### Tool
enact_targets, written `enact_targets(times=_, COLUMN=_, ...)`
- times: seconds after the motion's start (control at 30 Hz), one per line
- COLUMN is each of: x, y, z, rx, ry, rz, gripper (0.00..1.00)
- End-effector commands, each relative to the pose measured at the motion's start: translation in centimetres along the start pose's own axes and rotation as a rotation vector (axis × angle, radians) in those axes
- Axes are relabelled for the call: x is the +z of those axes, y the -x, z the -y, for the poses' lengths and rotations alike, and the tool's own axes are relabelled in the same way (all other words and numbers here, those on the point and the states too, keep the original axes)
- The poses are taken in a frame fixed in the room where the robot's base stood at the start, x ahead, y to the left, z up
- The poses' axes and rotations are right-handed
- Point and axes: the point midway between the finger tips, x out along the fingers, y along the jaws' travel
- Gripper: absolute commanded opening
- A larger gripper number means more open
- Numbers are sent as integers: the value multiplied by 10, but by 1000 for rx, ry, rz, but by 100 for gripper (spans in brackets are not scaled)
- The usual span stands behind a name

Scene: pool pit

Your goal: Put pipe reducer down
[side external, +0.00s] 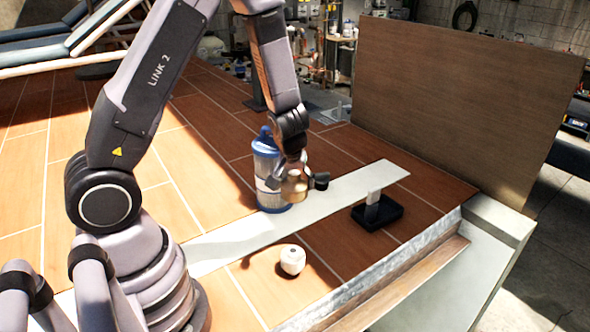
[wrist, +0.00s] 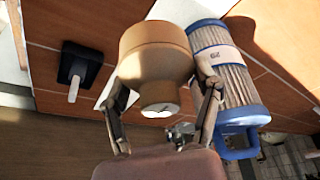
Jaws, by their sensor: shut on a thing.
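The tan pipe reducer (side external: 294,185) is held in my gripper (side external: 297,176), above or near the light strip beside the filter cartridge. In the wrist view the reducer (wrist: 155,60) fills the space between the two fingers of my gripper (wrist: 165,97), its wide end away from the palm. My gripper is shut on it. I cannot tell whether the reducer touches the surface below.
A blue-capped pleated filter cartridge (side external: 267,160) stands close beside my gripper; it also shows in the wrist view (wrist: 228,75). A black stand with a white upright (side external: 377,211) and a white fitting (side external: 292,260) sit on the tiles. The light strip (side external: 350,187) is clear to the right.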

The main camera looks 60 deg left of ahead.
Motion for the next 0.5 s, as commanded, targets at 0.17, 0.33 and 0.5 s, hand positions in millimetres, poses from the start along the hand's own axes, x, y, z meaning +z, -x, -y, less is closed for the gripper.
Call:
enact_targets(times=0.17, x=-15, y=-23, z=55, rx=-141, ry=347, rz=-3, gripper=23)
enact_targets(times=0.33, x=-24, y=-48, z=131, rx=-328, ry=806, rz=-12, gripper=23)
enact_targets(times=0.5, x=-24, y=-67, z=201, rx=-486, ry=1192, rz=-19, gripper=23)
